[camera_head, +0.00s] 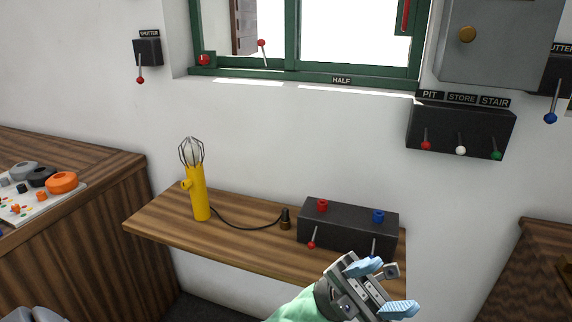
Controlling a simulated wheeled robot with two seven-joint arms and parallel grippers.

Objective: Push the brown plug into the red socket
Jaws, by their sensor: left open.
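The brown plug (285,220) stands upright on the wooden shelf, just left of a black box (345,229). A black cable runs from it to a yellow caged lamp (201,193). The red socket (322,206) is on top of the box at its left, and a blue socket (378,216) is at its right. My left gripper (385,287) is open and empty, with light blue fingertips apart. It is in front of the box's right end, to the right of the plug and nearer to me. My right gripper is not in view.
The box's front has a red-knobbed lever (311,244) and another lever partly hidden by my gripper. The shelf (160,222) is bare at its left end. A wall switch box (460,131) hangs above right. Wooden cabinets (70,225) stand on both sides.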

